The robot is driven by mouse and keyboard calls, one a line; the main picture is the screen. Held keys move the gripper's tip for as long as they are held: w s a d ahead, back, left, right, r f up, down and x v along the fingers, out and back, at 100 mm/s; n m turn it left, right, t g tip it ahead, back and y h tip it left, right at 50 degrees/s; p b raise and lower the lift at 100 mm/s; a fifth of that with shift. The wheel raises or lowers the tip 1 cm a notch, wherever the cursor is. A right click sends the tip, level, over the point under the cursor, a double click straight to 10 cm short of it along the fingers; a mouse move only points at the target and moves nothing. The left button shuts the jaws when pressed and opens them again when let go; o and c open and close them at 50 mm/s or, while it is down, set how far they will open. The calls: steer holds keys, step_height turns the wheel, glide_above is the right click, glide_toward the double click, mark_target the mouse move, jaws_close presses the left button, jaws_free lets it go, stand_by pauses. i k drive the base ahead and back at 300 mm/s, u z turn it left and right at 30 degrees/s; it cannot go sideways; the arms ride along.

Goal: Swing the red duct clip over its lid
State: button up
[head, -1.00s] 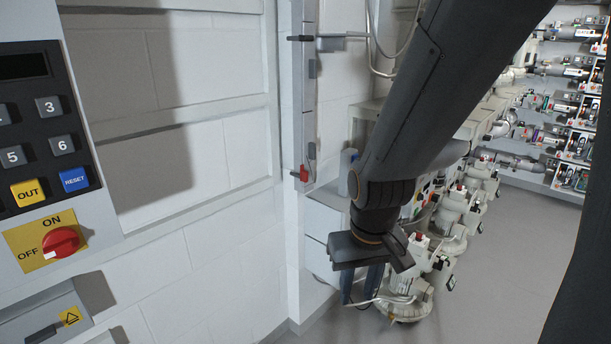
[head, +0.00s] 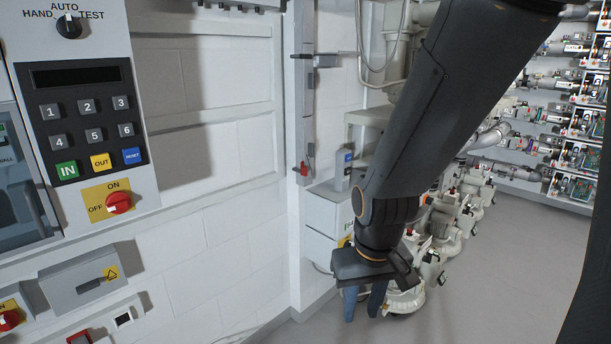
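I cannot tell for certain which part is the red duct clip. A small red clip-like part (head: 304,169) sits low on the white wall post, left of my arm. Another red part (head: 79,339) is cut off by the bottom edge at the lower left. No lid can be made out beside either one.
A keypad panel (head: 87,105) with a red ON/OFF switch (head: 118,203) is on the left wall. A grey box (head: 84,277) juts out below. White machines (head: 440,230) line up behind my arm. Grey floor (head: 480,290) is open at the right.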

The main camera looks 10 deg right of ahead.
mark_target(304, 169)
steer(key=z, duration=0.05)
steer(key=i, duration=1.05)
steer(key=z, duration=0.5)
